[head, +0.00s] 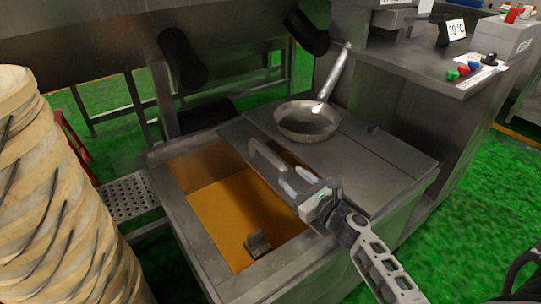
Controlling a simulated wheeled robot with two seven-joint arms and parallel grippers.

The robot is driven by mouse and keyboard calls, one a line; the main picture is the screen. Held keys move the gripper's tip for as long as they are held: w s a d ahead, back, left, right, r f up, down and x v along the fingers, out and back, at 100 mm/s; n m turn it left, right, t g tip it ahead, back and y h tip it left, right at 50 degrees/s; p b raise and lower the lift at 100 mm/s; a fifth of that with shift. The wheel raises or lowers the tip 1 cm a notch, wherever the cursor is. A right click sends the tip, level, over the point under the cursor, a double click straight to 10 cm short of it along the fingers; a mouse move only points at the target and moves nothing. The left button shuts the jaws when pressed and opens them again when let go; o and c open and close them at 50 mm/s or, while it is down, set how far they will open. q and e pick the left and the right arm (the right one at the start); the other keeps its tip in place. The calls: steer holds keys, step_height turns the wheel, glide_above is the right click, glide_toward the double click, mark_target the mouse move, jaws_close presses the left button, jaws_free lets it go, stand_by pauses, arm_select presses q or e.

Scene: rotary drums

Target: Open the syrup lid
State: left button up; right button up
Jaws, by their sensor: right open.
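The syrup tank (176,230) is a steel box holding orange-brown syrup (225,205); its left part is uncovered. A flat steel lid (370,165) covers the right part. A curved metal handle (266,158) stands at the lid's left edge, beside the uncovered part. My right gripper (297,181) is open, just past the near end of the handle; I cannot tell whether it touches it. Its wrist hides part of the tank's near right rim. My left gripper is not in view.
A steel counter (440,70) with coloured buttons stands at the back right. Tall stacked wooden baskets (50,200) fill the left side. A small metal block (257,244) sits in the syrup.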

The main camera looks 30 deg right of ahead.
mark_target(282, 168)
steer(key=w, duration=0.4)
steer(key=w+a, duration=0.1)
steer(key=w, duration=0.2)
steer(key=shift+w+r+b, duration=0.1)
steer(key=shift+b, duration=0.25)
